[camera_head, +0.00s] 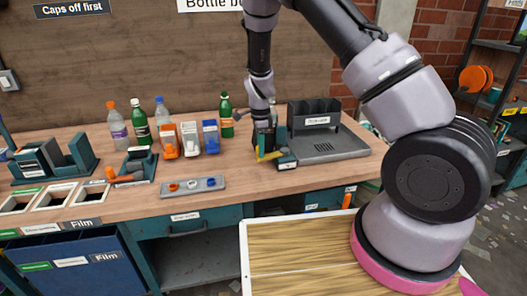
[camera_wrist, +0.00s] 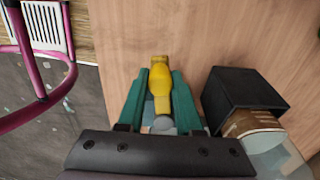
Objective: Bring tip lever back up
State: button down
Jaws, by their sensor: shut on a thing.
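The tip lever is a yellow handle (camera_wrist: 159,88), seen in the middle of the wrist view. My gripper (camera_wrist: 161,80) is shut on it, with a teal-green finger along each side. A grey round part shows at the lever's lower end in that view. In the head view, the yellow lever (camera_head: 268,156) shows low beside my gripper (camera_head: 263,147), at a small teal fixture with a label (camera_head: 287,162). My dark hand hides part of the fixture, and I cannot tell the lever's exact tilt.
A black box (camera_wrist: 240,88) and a round brown-and-pale thing stand close right in the wrist view. In the head view, a grey tray with black bins (camera_head: 333,147) is right of my gripper. Bottles and cartons (camera_head: 190,140) stand left. The front table edge between is clear.

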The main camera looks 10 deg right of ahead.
jog(key=shift+w+a+m, duration=0.2)
jog(key=shift+w+m, duration=0.55)
jog(key=shift+m, duration=0.05)
jog(key=c, duration=0.6)
grip_release()
notch_tip(320, 180, up, 11)
jog(key=shift+f, duration=0.1)
